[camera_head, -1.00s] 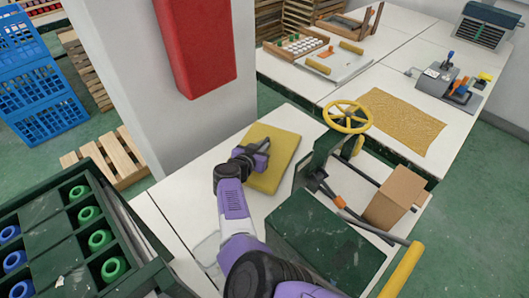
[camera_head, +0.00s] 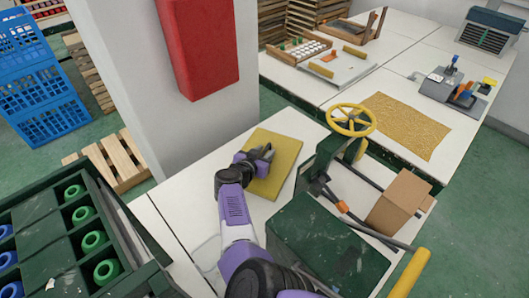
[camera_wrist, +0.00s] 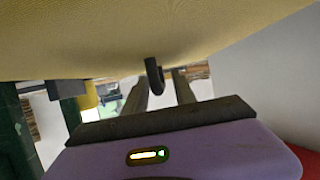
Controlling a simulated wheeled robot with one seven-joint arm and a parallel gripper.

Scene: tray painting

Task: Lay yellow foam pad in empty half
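In the wrist view the pad (camera_wrist: 200,30) fills the top edge. The two fingers (camera_wrist: 166,90) reach out with a gap between them. A small dark hook-shaped piece (camera_wrist: 153,76) shows near the pad, close to one finger. I cannot tell which surface is the empty half.
A green machine with a yellow handwheel (camera_head: 351,119) and a cardboard box (camera_head: 399,201) stand right of the pad. A grey pillar with a red box (camera_head: 200,45) rises behind. A dark green rack (camera_head: 45,235) holds green and blue rolls. A yellow textured sheet (camera_head: 410,125) lies farther back.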

